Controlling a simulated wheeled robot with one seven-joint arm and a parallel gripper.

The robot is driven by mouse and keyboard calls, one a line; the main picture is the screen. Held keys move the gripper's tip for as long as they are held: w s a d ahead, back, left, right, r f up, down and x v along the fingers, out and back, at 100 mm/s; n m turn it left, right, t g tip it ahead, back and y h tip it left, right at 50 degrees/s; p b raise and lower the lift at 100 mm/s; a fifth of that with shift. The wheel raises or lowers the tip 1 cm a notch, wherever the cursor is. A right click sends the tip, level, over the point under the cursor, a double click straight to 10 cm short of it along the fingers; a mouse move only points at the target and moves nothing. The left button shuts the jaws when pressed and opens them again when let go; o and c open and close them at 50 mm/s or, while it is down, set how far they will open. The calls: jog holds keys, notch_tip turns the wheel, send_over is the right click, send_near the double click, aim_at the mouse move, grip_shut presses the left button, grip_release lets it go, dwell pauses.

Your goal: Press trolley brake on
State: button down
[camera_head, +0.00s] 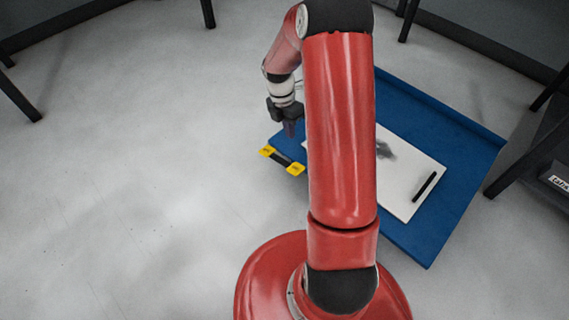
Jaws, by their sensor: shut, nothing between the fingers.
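The trolley (455,150) is a low blue platform on the floor, seen from above and partly hidden behind my red arm. At its left edge is a dark bar with yellow ends, which looks like the brake pedal (284,159). My gripper (290,130) is shut and empty, pointing down just above and behind the pedal, near the trolley's left edge. A gap seems to lie between the fingertips and the pedal, but I cannot tell its height. The pedal's tilt is too small to make out.
A white board (408,174) with a black handle (424,187) and a grey smudge lies on the trolley. Dark table legs stand around the edges, and a dark labelled box (556,165) is at the right. The grey floor (130,170) to the left is clear.

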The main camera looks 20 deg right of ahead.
aim_at(299, 170)
jog(key=shift+f, duration=0.3)
jog(key=b+x, duration=0.3)
jog(key=x, duration=1.1)
jog(key=shift+a, duration=0.1)
jog(key=shift+s+f, duration=0.1)
jog(key=shift+s+f, duration=0.45)
jog(key=shift+f, duration=0.25)
jog(key=shift+d+x, duration=0.25)
jog(key=shift+x, duration=0.95)
jog(key=shift+s+f, duration=0.1)
jog(key=shift+s, duration=0.15)
